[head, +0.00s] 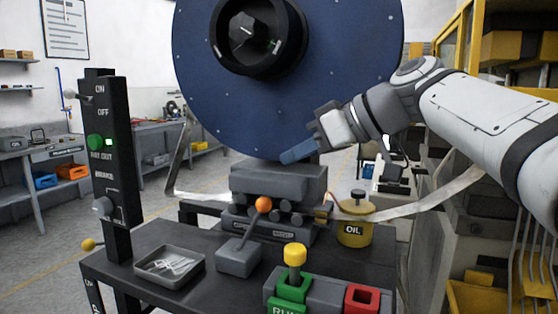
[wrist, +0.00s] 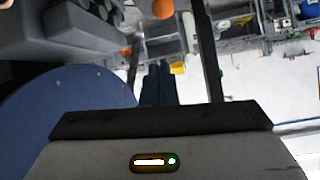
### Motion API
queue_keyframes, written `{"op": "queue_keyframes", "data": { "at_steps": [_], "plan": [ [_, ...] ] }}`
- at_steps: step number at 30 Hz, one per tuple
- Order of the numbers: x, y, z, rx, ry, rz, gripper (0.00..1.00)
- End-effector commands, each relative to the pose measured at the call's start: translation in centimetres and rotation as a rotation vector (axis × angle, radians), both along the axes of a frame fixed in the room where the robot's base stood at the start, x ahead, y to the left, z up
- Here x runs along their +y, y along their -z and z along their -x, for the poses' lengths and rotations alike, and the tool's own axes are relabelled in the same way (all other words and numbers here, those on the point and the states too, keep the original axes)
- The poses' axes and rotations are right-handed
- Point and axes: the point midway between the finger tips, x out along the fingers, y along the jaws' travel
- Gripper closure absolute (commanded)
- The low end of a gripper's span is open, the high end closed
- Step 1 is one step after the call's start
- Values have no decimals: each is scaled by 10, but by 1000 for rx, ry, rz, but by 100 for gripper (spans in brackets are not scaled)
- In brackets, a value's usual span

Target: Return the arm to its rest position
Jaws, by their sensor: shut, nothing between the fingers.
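My arm (head: 480,105) reaches in from the right in the head view. My gripper (head: 288,157) has blue fingers, held together with nothing between them. It is in front of the lower edge of the large blue disc (head: 290,110) and above the grey roller block (head: 278,182). Whether it touches either cannot be told. In the wrist view the dark blue fingers (wrist: 158,84) stick out close together past the grey wrist housing. The blue disc (wrist: 65,118) fills the lower left there.
An orange-knobbed lever (head: 263,204), a metal tray (head: 170,265) and a yellow oil can (head: 355,222) stand on the dark bench. A yellow knob sits in the green slot (head: 290,287), beside a red socket (head: 362,298). A control post (head: 103,170) stands left; yellow shelving (head: 463,50) stands right.

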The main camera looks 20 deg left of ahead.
Motion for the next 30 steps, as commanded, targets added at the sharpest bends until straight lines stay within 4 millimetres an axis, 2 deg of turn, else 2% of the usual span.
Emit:
{"op": "queue_keyframes", "data": {
  "at_steps": [3,8,16,19,23,25,30],
  "plan": [
    [-9,-5,2,0,2,-1,100],
    [-12,-6,2,0,1,-1,100],
    [-14,-6,2,4,7,3,100],
    [-23,-1,1,50,61,34,100],
    [-57,25,3,188,244,135,100],
    [-85,48,9,282,381,211,100],
    [-157,104,44,464,714,387,100]
  ]
}}
